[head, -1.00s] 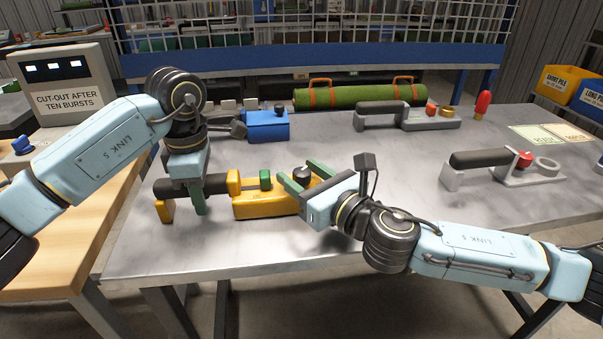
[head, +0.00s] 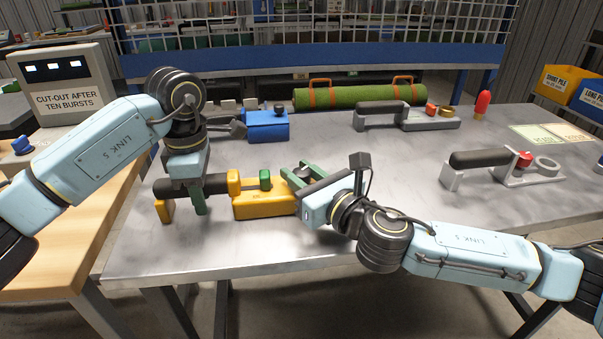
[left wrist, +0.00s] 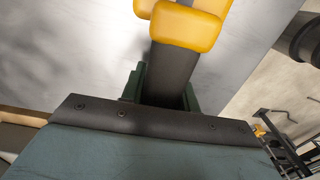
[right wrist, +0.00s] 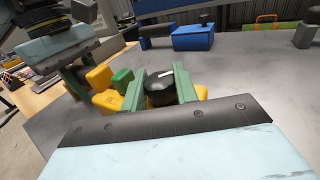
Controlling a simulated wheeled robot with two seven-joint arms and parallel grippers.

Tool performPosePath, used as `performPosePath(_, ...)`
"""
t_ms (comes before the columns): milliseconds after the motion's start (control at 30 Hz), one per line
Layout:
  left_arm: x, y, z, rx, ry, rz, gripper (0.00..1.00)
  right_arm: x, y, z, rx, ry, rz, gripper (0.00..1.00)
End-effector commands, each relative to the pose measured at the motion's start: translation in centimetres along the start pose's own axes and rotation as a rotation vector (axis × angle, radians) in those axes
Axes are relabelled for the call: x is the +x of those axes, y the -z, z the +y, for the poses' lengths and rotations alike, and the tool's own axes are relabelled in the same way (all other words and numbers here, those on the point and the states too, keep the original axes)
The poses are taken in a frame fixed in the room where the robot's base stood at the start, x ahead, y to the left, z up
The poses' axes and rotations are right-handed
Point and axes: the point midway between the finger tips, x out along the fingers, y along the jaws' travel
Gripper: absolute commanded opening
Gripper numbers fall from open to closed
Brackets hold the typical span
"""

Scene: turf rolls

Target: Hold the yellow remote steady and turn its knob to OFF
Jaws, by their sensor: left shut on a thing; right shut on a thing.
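The yellow remote (head: 262,206) lies on the grey metal table, with a black handle at its left, a green button (head: 265,179) on top and a black knob (right wrist: 160,88) at its right end. My left gripper (head: 200,200) is shut on the black handle, which also shows between its fingers in the left wrist view (left wrist: 170,75). My right gripper (right wrist: 158,85) is shut on the knob, with a green finger on either side of it. A white pointer line shows on the knob. I cannot read any OFF mark.
A blue device (head: 267,126) stands behind the remote. Two grey tools (head: 430,122) (head: 515,178) with black handles lie to the right. A green turf roll (head: 360,96) lies at the back. The table's front right is clear.

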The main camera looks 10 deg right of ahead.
Motion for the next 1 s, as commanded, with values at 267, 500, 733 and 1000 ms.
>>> performPosePath(267, 0.54, 0.17, -0.09, -0.003, 0.008, 0.007, 0.0, 0.06, 0.0, 0.2, 0.003, 0.157, -0.002, 0.07)
performPosePath(500, 0.53, 0.16, -0.1, -0.002, 0.008, 0.007, 0.0, 0.07, 0.04, 0.21, 0.005, 0.363, -0.001, 0.07)
performPosePath(733, 0.53, 0.15, -0.1, -0.002, 0.008, 0.007, 0.0, 0.07, 0.0, 0.11, 0.004, 0.547, 0.0, 0.07)
performPosePath(1000, 0.52, 0.14, -0.11, -0.001, 0.008, 0.006, 0.0, 0.04, 0.0, -0.02, 0.003, 0.698, -0.001, 0.07)
